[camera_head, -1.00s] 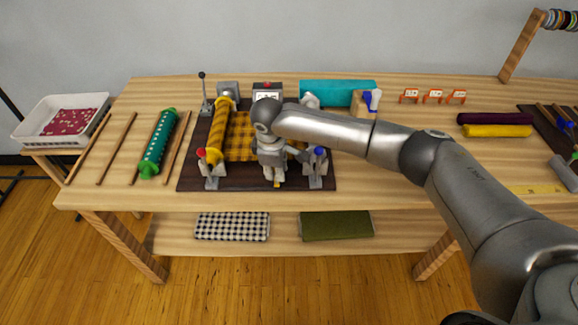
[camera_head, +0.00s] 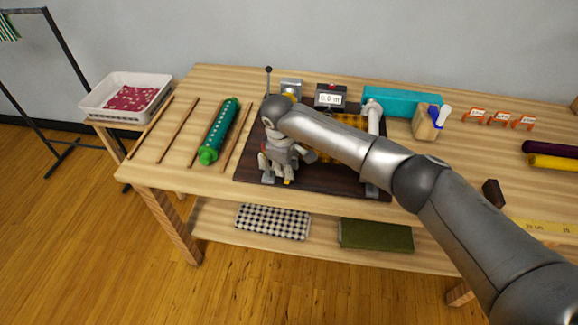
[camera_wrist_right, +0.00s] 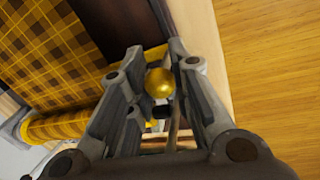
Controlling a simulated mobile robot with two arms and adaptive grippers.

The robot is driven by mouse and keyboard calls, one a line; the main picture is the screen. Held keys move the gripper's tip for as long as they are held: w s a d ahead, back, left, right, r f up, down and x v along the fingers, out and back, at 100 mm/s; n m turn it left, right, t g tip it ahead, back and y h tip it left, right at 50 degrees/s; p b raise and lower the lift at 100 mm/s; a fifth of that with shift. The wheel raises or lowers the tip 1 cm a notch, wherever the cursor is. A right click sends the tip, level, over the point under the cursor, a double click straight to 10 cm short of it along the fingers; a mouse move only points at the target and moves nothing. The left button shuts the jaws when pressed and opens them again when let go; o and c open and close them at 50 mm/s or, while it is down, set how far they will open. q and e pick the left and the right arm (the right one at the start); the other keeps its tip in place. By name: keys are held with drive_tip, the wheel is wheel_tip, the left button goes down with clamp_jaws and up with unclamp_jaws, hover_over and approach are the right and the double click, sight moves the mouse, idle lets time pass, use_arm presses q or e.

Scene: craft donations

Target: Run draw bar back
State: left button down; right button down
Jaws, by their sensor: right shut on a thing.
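My right gripper (camera_head: 284,172) is over the left part of a dark board (camera_head: 335,184), near its front edge. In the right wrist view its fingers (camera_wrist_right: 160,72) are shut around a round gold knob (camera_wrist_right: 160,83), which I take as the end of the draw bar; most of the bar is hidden. A yellow piece shows just behind the knob. Yellow-and-black plaid cloth (camera_wrist_right: 50,45) lies beside the gripper, with a plaid roll (camera_wrist_right: 65,125) below it. In the head view my arm covers most of the cloth (camera_head: 350,121). My left gripper is out of view.
A pale roller (camera_head: 373,122) stands at the board's right. A meter (camera_head: 330,98), lever (camera_head: 268,82) and teal bolt (camera_head: 402,101) are behind. A green roll (camera_head: 219,132) and wooden rods (camera_head: 178,133) lie left. The front table strip is clear.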

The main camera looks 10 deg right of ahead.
drive_tip(key=c, duration=1.3)
unclamp_jaws()
drive_tip(key=shift+a, duration=0.35)
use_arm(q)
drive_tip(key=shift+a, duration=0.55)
use_arm(e)
drive_tip(key=shift+o, duration=0.2)
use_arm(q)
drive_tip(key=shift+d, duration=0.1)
use_arm(e)
drive_tip(key=shift+d, duration=0.2)
